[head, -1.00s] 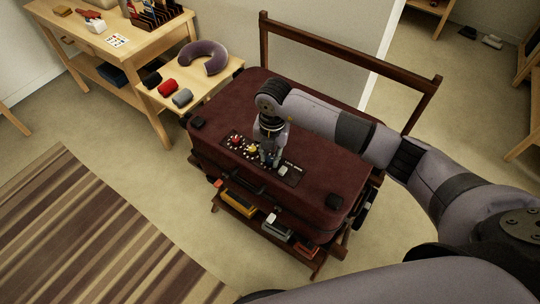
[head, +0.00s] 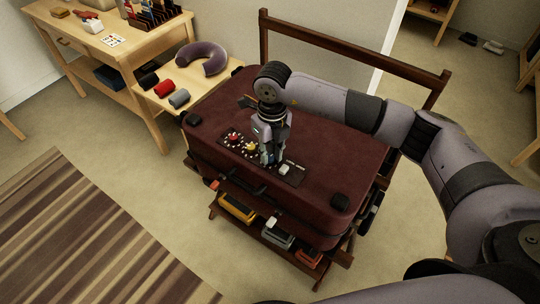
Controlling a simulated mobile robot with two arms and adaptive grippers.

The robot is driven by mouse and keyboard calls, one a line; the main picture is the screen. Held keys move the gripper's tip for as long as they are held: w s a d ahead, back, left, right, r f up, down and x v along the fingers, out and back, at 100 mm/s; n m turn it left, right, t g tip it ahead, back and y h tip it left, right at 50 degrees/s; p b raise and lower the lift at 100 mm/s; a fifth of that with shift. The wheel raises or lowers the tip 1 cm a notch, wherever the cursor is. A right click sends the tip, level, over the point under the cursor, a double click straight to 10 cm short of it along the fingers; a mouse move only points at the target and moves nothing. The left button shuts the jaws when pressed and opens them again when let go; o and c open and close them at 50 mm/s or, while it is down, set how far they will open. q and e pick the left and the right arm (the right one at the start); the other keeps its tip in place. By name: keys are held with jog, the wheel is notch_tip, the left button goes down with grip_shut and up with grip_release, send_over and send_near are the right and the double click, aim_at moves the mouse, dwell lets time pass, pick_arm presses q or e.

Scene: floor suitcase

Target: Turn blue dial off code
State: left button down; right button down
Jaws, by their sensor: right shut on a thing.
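A dark red suitcase (head: 325,177) lies flat on a wooden rack. A black dial panel (head: 289,179) is set in its top near the front edge. On the panel are a red dial (head: 234,138), a yellow dial (head: 250,147) and a white dial (head: 284,169). My right gripper (head: 267,160) points down onto the panel between the yellow and white dials. It is shut on the blue dial, which its fingers mostly hide. The dial's pointer and setting cannot be read. My left gripper is not in view.
The rack's back rail (head: 350,58) rises behind the suitcase. A lower shelf holds a yellow item (head: 236,207) and several others. A wooden side table at the left carries a neck pillow (head: 202,58) and rolled items. A striped rug (head: 80,235) covers the floor at front left.

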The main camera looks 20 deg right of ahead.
aim_at(271, 155)
jog(key=shift+w+n+b, duration=0.1)
jog(key=shift+n+b, duration=0.3)
jog(key=shift+n, duration=0.3)
jog(key=shift+r, duration=0.1)
jog(key=c, duration=1.7)
grip_release()
notch_tip(271, 155, up, 12)
jog(key=shift+d, duration=0.25)
